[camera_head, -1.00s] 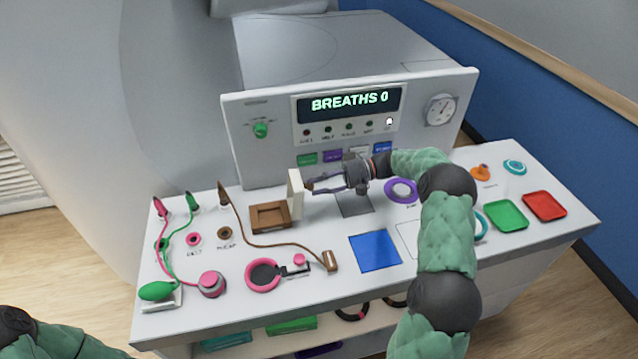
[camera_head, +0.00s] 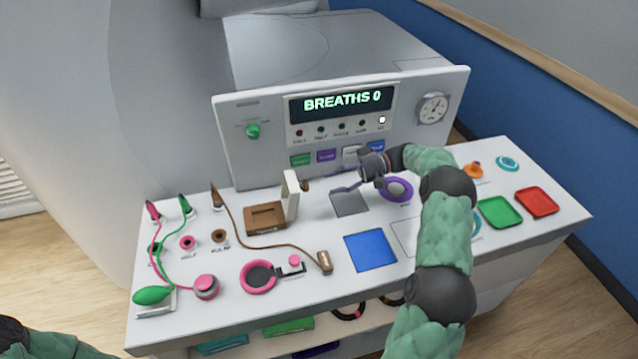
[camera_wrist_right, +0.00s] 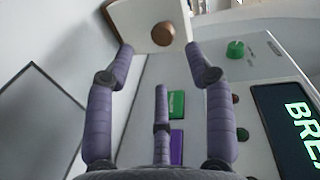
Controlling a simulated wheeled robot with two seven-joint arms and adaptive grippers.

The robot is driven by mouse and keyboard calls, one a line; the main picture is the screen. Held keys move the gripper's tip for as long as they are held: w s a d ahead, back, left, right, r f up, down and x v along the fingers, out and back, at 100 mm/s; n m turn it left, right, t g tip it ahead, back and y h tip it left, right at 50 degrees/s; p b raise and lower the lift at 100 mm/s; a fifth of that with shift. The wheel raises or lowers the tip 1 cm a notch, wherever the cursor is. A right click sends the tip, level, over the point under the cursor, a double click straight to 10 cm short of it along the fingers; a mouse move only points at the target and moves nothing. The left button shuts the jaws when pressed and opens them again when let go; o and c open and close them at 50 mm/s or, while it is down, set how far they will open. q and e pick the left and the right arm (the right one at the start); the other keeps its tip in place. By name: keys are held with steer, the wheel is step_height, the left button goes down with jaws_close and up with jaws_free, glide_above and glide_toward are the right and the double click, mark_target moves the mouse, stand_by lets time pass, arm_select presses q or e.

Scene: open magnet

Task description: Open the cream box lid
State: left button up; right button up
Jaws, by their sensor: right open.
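The cream lid (camera_head: 291,194) stands upright at the right edge of a brown box (camera_head: 264,230), whose recessed top is uncovered. A round brown knob (camera_head: 305,185) is on the lid's right-hand face. The lid (camera_wrist_right: 138,24) and its knob (camera_wrist_right: 164,33) also show at the top of the right wrist view. My right gripper (camera_head: 336,189) is open and empty, to the right of the knob and apart from it. Its spread fingers (camera_wrist_right: 160,52) point toward the lid in the right wrist view. Only part of my left arm shows at the lower left; its gripper is out of view.
The console panel (camera_head: 240,155) rises behind the box. A brown cable (camera_head: 285,243) runs past the box's front to a brown plug. A grey square (camera_head: 349,204) lies below my right gripper, and a purple ring (camera_head: 396,201) sits to its right. A blue square (camera_head: 370,250) is in front.

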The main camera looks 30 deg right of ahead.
steer(key=v, duration=0.4)
steer(key=shift+s+d, duration=0.1)
steer(key=shift+d, duration=0.2)
steer(key=shift+r, duration=0.1)
